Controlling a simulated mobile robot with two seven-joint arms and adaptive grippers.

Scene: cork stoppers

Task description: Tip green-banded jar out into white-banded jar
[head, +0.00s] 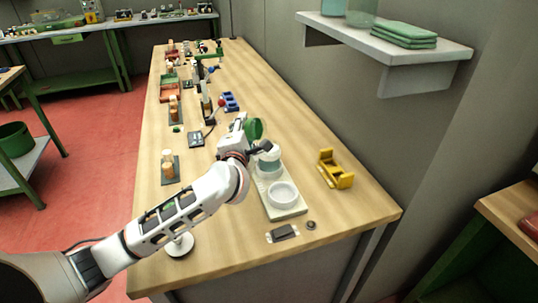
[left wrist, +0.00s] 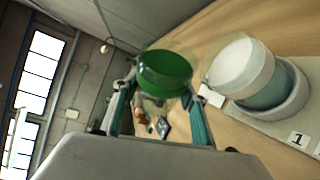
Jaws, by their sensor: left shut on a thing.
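The green-banded jar (left wrist: 165,70) sits between the fingers of my left gripper (left wrist: 160,96), which is shut on it. In the head view the jar shows as a green round shape (head: 256,128) just beyond the gripper (head: 251,143), raised above the table. The white-banded jar (head: 269,166) stands on a pale board (head: 287,211), close to the right of the gripper and partly hidden by it. In the left wrist view the white-banded jar (left wrist: 240,66) is right of the green-banded one. I cannot make out any corks in either jar. My right gripper is not in view.
A white round dish (head: 283,193) is on the near part of the board. A yellow holder (head: 336,169) stands to the right. A dark flat piece (head: 283,232) lies near the front edge. Blue bins (head: 230,102) and other items stand farther back.

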